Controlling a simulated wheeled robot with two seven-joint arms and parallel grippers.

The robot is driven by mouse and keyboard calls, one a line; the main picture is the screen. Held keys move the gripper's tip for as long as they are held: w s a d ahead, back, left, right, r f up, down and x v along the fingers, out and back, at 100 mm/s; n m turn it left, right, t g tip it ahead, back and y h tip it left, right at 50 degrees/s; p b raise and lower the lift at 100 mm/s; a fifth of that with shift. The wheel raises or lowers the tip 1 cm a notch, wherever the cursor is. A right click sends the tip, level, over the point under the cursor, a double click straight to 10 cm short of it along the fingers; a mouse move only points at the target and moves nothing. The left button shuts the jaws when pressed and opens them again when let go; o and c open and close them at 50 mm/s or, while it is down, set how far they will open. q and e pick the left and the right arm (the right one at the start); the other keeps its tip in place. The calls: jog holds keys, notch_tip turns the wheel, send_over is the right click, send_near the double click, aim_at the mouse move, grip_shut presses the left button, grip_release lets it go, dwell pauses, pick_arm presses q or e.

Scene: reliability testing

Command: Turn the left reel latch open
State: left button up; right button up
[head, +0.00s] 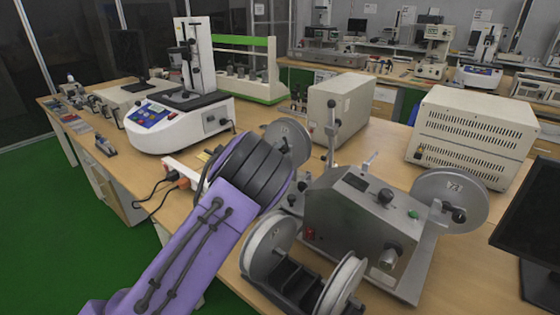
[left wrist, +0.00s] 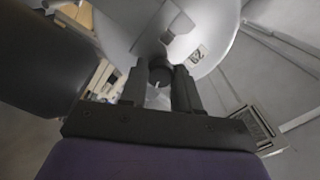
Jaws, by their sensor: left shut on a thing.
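The reel machine (head: 345,225) is a grey box on the bench with a disc-shaped reel on each side. The left reel (head: 290,135) is a pale grey disc, partly covered by my purple left arm; it also fills the top of the left wrist view (left wrist: 205,55). The left reel latch (left wrist: 160,73) is a small dark knob at the reel's centre. My left gripper (left wrist: 158,88) is shut on this latch, one black finger on each side. In the head view my wrist hides the fingers and the latch. My right gripper is not in view.
The right reel (head: 450,190) has its own dark latch (head: 458,214). Two white spools (head: 270,245) sit on a black stand in front of the machine. A beige box (head: 340,105), a vented cabinet (head: 470,130) and a monitor (head: 530,245) stand around it.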

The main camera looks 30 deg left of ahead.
pick_arm(q)
jog(key=shift+f+m+b, duration=0.1)
jog(key=shift+m+b, duration=0.75)
jog(key=shift+m, duration=0.05)
jog(key=o, duration=1.1)
jog(key=shift+c, duration=0.2)
jog(key=s+b, duration=0.2)
jog(key=s, duration=0.8)
jog(key=shift+s+a, duration=0.3)
jog(key=shift+a, duration=0.1)
